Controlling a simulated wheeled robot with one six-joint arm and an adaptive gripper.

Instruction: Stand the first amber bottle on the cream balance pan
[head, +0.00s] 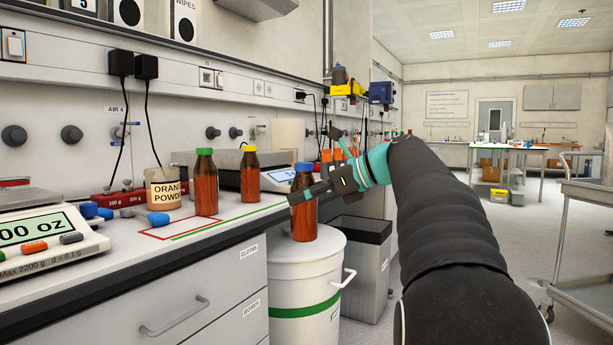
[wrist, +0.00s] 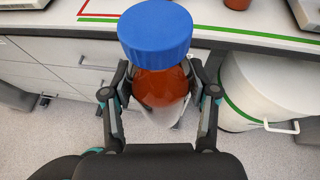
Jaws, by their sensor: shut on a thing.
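My gripper (head: 306,194) is shut on a blue-capped amber bottle (head: 304,222) and holds it upright, off the counter's front edge near a white drum. In the wrist view, my gripper (wrist: 160,92) has one finger on each side of that bottle (wrist: 160,85), below its blue cap. Two more amber bottles stand on the counter: a green-capped one (head: 206,187) and a yellow-capped one (head: 250,178). A second balance (head: 285,175) stands behind the bottles, partly hidden.
A red and green outline (head: 160,238) marks the counter. The white drum (head: 305,275) and a grey bin (head: 365,262) stand below.

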